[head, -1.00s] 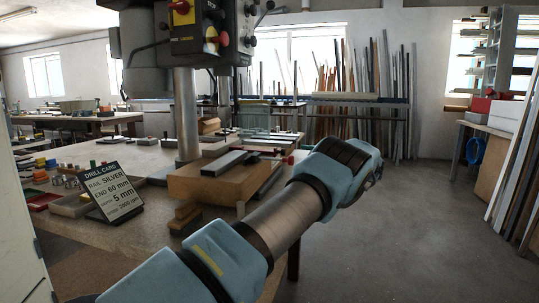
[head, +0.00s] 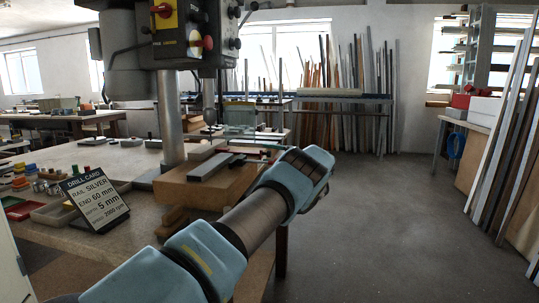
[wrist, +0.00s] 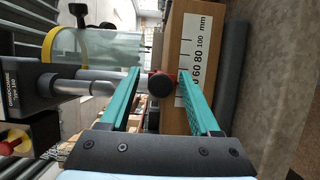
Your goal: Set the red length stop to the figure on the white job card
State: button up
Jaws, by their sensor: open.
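In the wrist view, the red length stop (wrist: 172,78) shows as a small red part behind a round black knob (wrist: 160,86). It sits beside a wooden block whose white scale (wrist: 197,62) reads 60, 80, 100 mm; its exact setting is unclear. My gripper (wrist: 158,71) is open, its teal fingers on either side of the knob with no visible contact.
The drill press column (head: 168,120) rises behind the wooden block (head: 205,190) on the bench. A dark rail (head: 212,165) lies on the block. A clear guard (wrist: 100,50) and metal shaft are left of my gripper in the wrist view. The floor right of the bench is open.

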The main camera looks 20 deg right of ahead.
jog(key=shift+r, duration=0.1)
jog(key=c, duration=1)
jog(key=shift+d+r, duration=0.1)
jog(key=shift+r, duration=0.05)
dwell(0.5)
